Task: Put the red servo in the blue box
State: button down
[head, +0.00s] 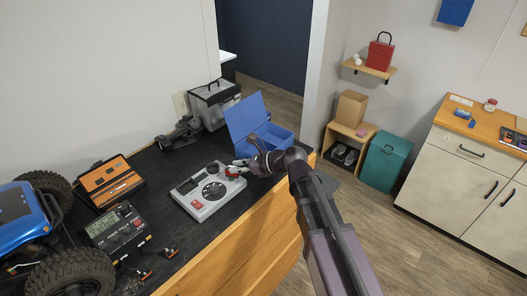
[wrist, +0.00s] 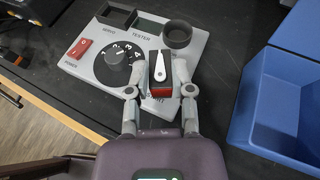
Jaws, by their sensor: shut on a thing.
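The red servo (wrist: 161,89), with a white horn on top, sits between my gripper's fingers in the wrist view. My gripper (wrist: 161,78) is shut on it, at the near edge of the grey servo tester (wrist: 100,66). I cannot tell whether the servo still touches the tester. In the head view my gripper (head: 237,167) is at the right end of the tester (head: 206,208), with a bit of red showing at its fingertips. The blue box (head: 282,136) stands just behind my gripper with its lid raised. In the wrist view the box (wrist: 265,95) is at the right, its visible inside empty.
On the black bench are an orange-and-black case (head: 110,183), a black meter device (head: 120,230), a blue crawler (head: 18,215) and a clear-sided toolbox (head: 213,103). The bench's wooden front edge (head: 250,255) runs beneath my arm. Bare black bench separates tester and box.

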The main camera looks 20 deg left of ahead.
aim_at(261, 141)
dwell(0.3)
jog(key=w+d+r+m+t+p, duration=0.1)
jog(key=w+r+m+t+p, duration=0.1)
jog(key=w, duration=0.5)
jog(key=w+d+r+m+t+h+p, duration=0.1)
jog(key=w+r+m+t+p, duration=0.2)
jog(key=w, duration=0.5)
jog(key=shift+w+r+m+t, duration=0.15)
jog(key=shift+m+t, duration=0.15)
jog(key=shift+t, duration=0.3)
notch_tip(261, 141, down, 6)
jog(key=b, duration=0.6)
jog(key=shift+f+b, duration=1.85)
jog(key=shift+f, duration=0.15)
jog(key=shift+f, duration=0.15)
